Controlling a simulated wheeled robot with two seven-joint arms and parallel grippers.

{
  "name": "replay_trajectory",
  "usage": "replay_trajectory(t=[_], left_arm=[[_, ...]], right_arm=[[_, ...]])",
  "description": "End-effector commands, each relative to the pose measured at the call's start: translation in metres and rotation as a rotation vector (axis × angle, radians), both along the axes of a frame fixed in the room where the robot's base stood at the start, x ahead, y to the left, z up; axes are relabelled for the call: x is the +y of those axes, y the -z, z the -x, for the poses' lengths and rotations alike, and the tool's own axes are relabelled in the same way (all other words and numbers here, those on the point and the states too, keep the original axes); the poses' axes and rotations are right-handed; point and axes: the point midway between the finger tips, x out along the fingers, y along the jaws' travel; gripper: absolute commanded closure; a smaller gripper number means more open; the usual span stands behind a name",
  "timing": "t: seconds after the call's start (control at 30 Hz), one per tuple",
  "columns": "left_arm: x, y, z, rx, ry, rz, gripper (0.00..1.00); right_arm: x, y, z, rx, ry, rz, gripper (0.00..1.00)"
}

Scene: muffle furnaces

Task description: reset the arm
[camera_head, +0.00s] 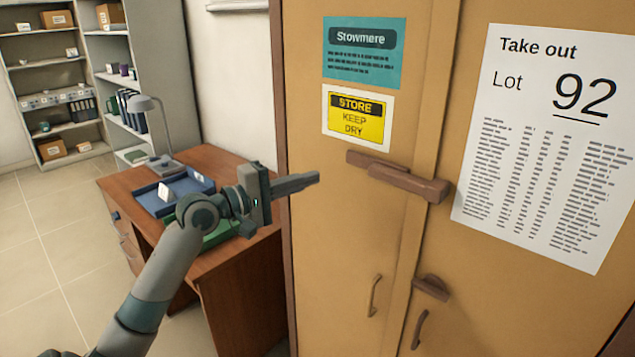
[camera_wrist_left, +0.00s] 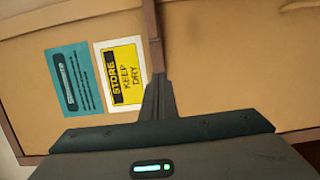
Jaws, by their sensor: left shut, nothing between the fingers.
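My left arm comes in from the lower left in the head view. Its gripper (camera_head: 316,178) is shut and empty, pointing right, in front of the left part of the tan cabinet (camera_head: 330,240). In the left wrist view the shut fingers (camera_wrist_left: 158,82) point at the cabinet front, just below the brown latch bar (camera_wrist_left: 151,35). In the head view that latch bar (camera_head: 400,178) lies right of the fingertips, with a visible gap between. My right gripper does not show.
A wooden desk (camera_head: 255,285) with a blue tray (camera_head: 158,205), a green tray (camera_head: 212,238) and a grey lamp (camera_head: 150,108) stands behind my left arm. The cabinet fills the right side, with a "Lot 92" sheet (camera_head: 545,140). Shelves (camera_head: 100,30) stand at the back left. Floor at left is clear.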

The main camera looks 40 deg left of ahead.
Motion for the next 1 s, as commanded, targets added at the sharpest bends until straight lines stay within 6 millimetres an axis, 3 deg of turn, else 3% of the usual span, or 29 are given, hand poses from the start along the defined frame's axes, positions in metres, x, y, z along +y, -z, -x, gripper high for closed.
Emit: replay_trajectory(t=[0.37, 0.73, 0.87, 1.0], left_arm=[[0.001, 0.0, 0.004, 0.001, 0.001, 0.001, 1.0], [0.002, 0.003, 0.002, 0.004, -0.003, -0.001, 1.0], [0.01, 0.021, -0.005, 0.02, -0.024, -0.009, 1.0], [0.026, 0.066, -0.019, 0.061, -0.074, -0.04, 1.0]], right_arm=[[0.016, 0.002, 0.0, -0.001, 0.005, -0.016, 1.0], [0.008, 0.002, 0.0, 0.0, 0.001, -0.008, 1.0], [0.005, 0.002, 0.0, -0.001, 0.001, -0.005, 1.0], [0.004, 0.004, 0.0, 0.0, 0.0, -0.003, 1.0]])
